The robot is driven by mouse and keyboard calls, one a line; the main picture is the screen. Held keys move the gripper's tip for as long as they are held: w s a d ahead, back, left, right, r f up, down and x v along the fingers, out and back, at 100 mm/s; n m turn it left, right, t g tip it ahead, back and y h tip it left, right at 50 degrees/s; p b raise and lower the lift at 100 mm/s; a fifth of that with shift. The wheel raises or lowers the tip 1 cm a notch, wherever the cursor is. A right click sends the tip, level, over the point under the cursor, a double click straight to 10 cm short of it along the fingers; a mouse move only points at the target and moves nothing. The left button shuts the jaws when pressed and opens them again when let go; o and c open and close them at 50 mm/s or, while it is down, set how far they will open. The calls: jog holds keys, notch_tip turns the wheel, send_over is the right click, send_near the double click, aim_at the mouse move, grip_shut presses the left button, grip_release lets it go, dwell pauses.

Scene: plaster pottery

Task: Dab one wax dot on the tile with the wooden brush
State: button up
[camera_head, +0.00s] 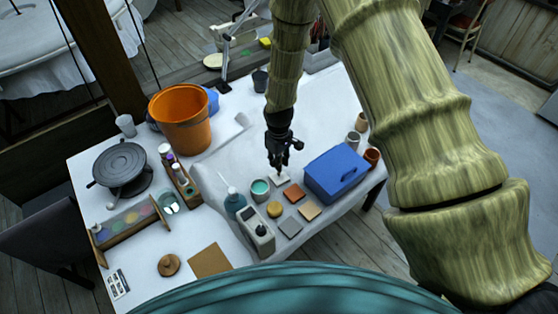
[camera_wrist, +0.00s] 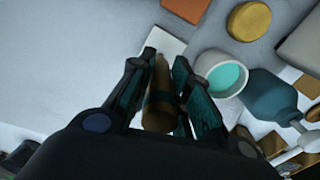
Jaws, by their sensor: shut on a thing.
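My gripper (camera_head: 281,164) is over the white table, and its fingers (camera_wrist: 158,66) are shut on a wooden brush (camera_wrist: 160,88). The brush points down towards a pale, near-white tile (camera_wrist: 168,43), which also shows under the gripper in the head view (camera_head: 281,180). I cannot tell whether the brush tip touches the tile. I cannot make out a dot on it. A small pale cup with teal contents (camera_head: 260,188) stands just left of the tile, and it shows right of the fingers in the wrist view (camera_wrist: 223,75).
A blue box (camera_head: 337,173) stands close on the right. Terracotta (camera_head: 293,193), tan (camera_head: 309,211) and grey (camera_head: 289,228) tiles lie nearer me. A yellow disc (camera_head: 274,210), a dark teal bottle (camera_head: 235,204) and a pale device (camera_head: 258,236) are close by. The cloth behind the gripper is clear.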

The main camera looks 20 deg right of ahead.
jog(key=shift+s+r, duration=0.1)
jog(key=shift+f, duration=0.35)
dwell(0.6)
dwell(0.4)
jog(key=shift+r+p, duration=1.1)
jog(key=shift+r, duration=1.2)
